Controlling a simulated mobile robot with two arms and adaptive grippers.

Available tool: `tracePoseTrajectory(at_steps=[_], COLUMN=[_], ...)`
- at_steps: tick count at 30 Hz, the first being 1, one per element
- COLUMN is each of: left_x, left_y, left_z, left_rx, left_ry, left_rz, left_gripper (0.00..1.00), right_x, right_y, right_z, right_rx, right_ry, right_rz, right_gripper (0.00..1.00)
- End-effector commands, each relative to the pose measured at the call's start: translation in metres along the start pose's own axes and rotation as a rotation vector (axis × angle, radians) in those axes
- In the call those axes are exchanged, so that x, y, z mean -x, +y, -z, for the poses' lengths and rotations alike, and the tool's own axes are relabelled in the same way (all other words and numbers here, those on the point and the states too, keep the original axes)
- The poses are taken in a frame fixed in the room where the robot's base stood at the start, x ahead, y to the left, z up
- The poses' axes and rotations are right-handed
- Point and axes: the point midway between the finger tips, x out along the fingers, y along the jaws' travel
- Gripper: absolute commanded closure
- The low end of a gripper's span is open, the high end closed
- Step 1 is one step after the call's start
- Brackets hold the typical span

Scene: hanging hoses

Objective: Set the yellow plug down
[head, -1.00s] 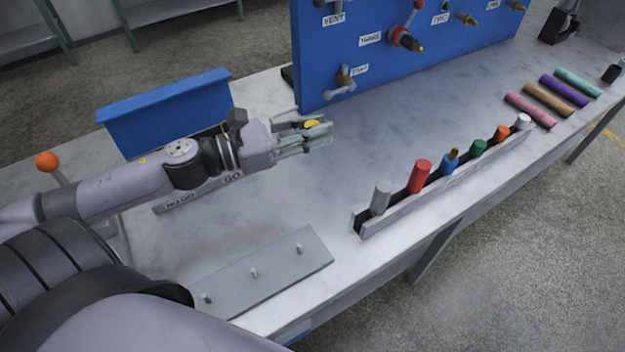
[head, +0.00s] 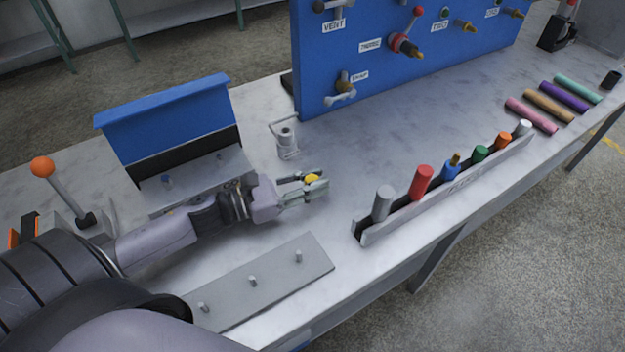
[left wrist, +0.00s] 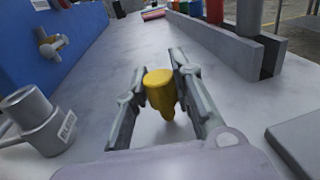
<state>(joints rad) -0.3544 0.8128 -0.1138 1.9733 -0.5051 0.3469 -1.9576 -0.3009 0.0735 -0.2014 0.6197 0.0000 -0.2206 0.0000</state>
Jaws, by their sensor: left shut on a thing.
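The yellow plug (head: 312,178) is between the fingers of my left gripper (head: 308,186), which is shut on it. In the left wrist view the yellow plug (left wrist: 160,90) stands roughly upright between the two fingertips of the gripper (left wrist: 160,104), with its narrower end down. The plug is low over the grey bench top (head: 330,145); whether it touches the bench cannot be told. My right gripper is not in view.
A rack (head: 450,190) of coloured plugs stands right of the gripper. A plate with pegs (head: 270,277) lies in front. A grey fitting (head: 287,143) stands behind, also in the left wrist view (left wrist: 35,118). A blue panel (head: 400,50) rises at the back.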

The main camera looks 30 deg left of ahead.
Motion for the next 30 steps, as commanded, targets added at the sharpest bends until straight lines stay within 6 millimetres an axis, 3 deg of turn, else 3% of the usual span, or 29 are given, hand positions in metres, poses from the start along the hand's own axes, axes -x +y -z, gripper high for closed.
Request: tracePoseTrajectory(at_steps=[5,6,15,26,30], left_x=[0.0,0.0,0.0,0.0,0.013], left_y=[0.0,0.0,0.0,0.0,0.0], left_z=[0.004,0.004,0.003,-0.002,0.002], left_rx=[0.0,0.001,0.001,0.0,0.002], left_ry=[0.0,0.0,0.0,0.001,0.002], left_rz=[-0.001,0.0,-0.001,0.0,-0.002], left_gripper=[1.0,0.77,0.58,0.58,0.58], right_x=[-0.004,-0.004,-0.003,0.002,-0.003], right_y=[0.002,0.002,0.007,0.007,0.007], right_z=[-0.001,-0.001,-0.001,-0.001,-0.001], right_rx=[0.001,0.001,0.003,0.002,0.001], right_ry=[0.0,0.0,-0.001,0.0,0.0], right_rz=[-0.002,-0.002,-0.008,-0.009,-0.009], right_gripper=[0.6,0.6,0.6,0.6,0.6])
